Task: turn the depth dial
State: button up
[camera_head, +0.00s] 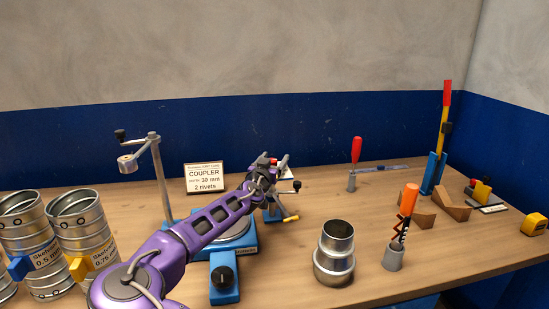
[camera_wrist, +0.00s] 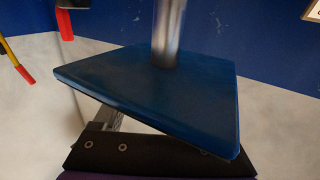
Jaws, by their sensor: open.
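A black knob (camera_head: 224,276) sits on a small blue block at the front of a blue machine with a round plate (camera_head: 237,236). It looks like a dial, but I can read no label on it. My gripper (camera_head: 268,164) is at the end of the purple arm, above and behind the machine, well apart from the knob. It is open, though its fingertips are hard to make out. In the wrist view a blue plate (camera_wrist: 150,95) with a blurred metal post (camera_wrist: 168,30) fills the middle, and the knob does not show.
A metal post with a crank arm (camera_head: 160,175) rises left of my arm. A coupler card (camera_head: 205,177) stands behind. A metal duct fitting (camera_head: 335,253) stands right of the knob. Large duct pieces (camera_head: 83,229) stand left.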

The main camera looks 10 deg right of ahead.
jog(key=shift+w+d, duration=0.1)
jog(key=shift+w, duration=0.1)
grip_shut()
dwell(0.3)
